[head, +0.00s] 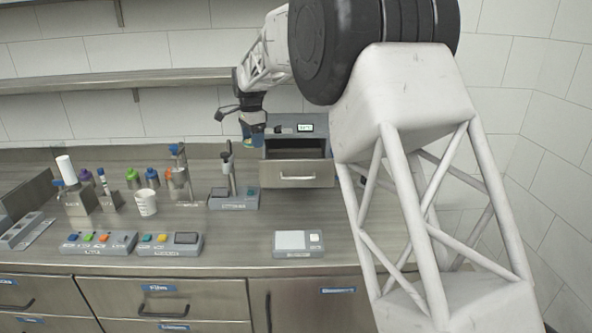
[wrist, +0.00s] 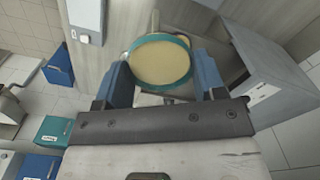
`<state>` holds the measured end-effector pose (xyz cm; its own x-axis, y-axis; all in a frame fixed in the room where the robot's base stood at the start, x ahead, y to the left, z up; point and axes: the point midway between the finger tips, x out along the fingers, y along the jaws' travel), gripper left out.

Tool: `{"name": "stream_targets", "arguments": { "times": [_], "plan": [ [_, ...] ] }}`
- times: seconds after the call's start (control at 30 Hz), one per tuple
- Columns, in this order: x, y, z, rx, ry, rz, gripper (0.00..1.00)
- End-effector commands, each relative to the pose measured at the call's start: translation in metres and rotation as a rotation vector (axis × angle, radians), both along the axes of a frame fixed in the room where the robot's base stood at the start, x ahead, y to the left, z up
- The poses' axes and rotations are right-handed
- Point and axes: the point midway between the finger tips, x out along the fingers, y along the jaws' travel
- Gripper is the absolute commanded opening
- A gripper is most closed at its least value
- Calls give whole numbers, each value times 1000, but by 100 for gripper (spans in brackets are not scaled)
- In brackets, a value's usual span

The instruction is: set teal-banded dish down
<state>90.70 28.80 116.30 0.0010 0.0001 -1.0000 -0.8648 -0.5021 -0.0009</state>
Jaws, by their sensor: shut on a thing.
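The teal-banded dish (wrist: 160,62) is between the two blue fingers of my gripper (wrist: 163,80) in the wrist view. It is round, with a teal rim and a pale tan face. The fingers are shut on it. In the head view my gripper (head: 253,138) hangs above the counter, just left of the grey box with the open drawer. A bit of teal and yellow shows at the fingers there. The dish is held clear of the counter and is too small there to make out fully.
The grey box has a small display (head: 306,128) and an open drawer (head: 298,176). A grey-and-white scale-like device (head: 297,243) sits at the counter's front. Button panels (head: 97,242), a white cup (head: 146,202) and several bottles stand left. Counter (head: 235,235) left of the device is bare.

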Motion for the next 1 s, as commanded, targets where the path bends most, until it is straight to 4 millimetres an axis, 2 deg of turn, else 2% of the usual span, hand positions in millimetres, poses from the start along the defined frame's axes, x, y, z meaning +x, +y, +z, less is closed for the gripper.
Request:
{"name": "stream_targets", "arguments": {
  "times": [0.03,0.3,0.5,0.7,1.0],
  "plan": [
    [9,-16,2,0,1,-69,41],
    [42,-92,18,0,1,-447,41],
    [56,-130,26,1,0,-637,41],
    [62,-146,29,1,0,-716,41],
    [62,-146,30,0,1,-723,41]
  ]
}}
